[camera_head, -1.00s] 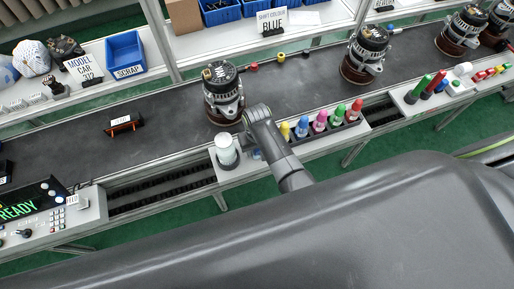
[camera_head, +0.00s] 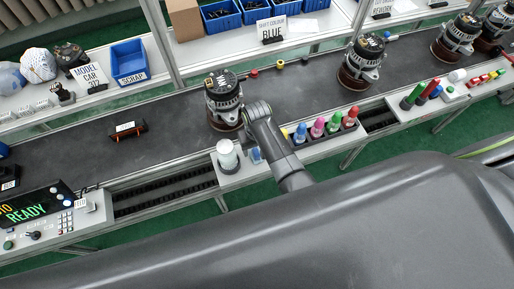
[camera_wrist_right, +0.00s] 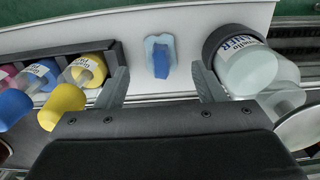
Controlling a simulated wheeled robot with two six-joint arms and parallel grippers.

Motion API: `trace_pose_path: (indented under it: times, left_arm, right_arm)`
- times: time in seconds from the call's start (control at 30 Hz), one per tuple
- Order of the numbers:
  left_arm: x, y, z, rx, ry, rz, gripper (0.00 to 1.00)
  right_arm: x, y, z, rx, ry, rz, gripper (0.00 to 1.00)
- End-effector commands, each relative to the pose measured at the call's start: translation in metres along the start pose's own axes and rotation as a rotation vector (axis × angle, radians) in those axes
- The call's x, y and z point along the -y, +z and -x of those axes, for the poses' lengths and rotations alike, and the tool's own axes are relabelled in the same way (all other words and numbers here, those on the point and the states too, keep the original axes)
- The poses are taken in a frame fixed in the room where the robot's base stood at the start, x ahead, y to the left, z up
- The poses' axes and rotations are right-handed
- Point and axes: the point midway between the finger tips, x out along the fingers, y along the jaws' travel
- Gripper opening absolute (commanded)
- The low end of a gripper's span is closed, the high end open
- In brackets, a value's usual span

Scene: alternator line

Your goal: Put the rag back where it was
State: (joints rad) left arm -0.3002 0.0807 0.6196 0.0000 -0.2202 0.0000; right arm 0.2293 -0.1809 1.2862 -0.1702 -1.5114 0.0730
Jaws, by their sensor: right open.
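A small blue cloth-like piece (camera_wrist_right: 160,56), pale around a darker blue middle, lies on the light station top in the right wrist view; I take it to be the rag. In the head view only a bit of blue (camera_head: 255,155) shows beside my right arm. My right gripper (camera_wrist_right: 162,84) is open, with one finger on each side of the blue piece in the picture and nothing held. I cannot tell its height above the top. My left gripper is not in view.
A white-capped bottle (camera_head: 227,156) in a dark holder stands close to one finger. A rack of coloured bottles (camera_head: 319,128) stands on the other side. An alternator (camera_head: 224,100) stands on the dark conveyor (camera_head: 180,112) behind.

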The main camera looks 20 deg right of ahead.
Motion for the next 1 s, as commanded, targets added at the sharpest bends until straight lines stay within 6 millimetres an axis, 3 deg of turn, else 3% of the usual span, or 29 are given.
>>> trace_pose_path:
  times: [0.03, 0.4, 1.0]
  left_arm:
    - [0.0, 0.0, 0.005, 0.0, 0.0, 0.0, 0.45]
    - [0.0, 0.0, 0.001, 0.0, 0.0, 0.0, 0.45]
    - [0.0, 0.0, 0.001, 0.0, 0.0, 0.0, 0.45]
  right_arm:
    - [0.0, 0.0, 0.014, -0.004, -0.001, -0.001, 0.63]
    - [0.001, 0.0, 0.062, -0.001, -0.001, 0.0, 0.63]
    - [0.0, 0.001, 0.069, 0.001, 0.0, 0.001, 0.63]
